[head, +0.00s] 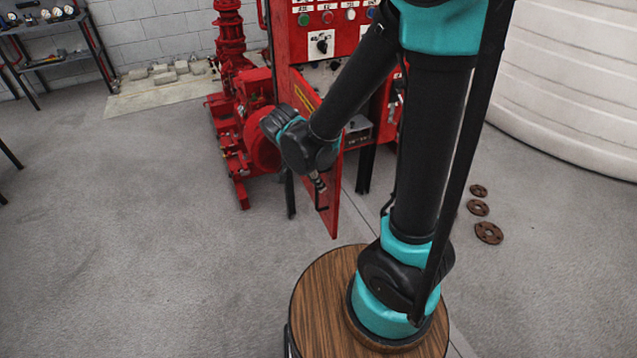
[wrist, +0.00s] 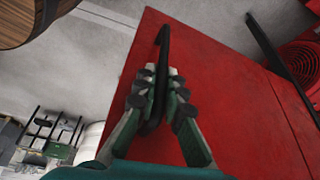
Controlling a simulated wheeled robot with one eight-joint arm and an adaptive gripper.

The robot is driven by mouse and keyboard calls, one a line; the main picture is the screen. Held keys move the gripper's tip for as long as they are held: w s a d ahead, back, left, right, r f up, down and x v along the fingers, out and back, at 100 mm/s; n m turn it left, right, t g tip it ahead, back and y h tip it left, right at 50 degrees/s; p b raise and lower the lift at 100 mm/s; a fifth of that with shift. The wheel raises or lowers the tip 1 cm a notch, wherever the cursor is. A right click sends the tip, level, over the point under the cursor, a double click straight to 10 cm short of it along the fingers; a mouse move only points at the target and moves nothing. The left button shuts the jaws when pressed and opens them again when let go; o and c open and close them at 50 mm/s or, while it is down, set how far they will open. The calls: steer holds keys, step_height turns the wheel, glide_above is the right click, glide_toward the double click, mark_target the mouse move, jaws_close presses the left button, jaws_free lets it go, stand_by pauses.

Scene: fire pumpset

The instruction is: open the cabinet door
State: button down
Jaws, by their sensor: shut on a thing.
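The red cabinet door (head: 329,215) stands swung out from the red cabinet (head: 346,77) towards me in the head view. Its flat red face (wrist: 235,115) fills much of the wrist view. The door carries a long black handle (wrist: 163,42). My gripper (wrist: 157,78) has its fingers on both sides of this handle and is shut on it. In the head view, my gripper (head: 319,184) is at the door's left side, and the handle is only partly visible below it. Part of the cabinet front is hidden behind my arm.
A red pump (head: 262,140) stands left of the cabinet. Several brown flanges (head: 489,233) lie on the floor at right, near a large white tank (head: 570,90). A shelf (head: 60,58) stands far left. The grey floor at left is open.

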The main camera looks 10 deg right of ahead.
steer(key=c, duration=1.6)
jaws_free()
steer(key=shift+s, duration=0.1)
steer(key=v, duration=1.2)
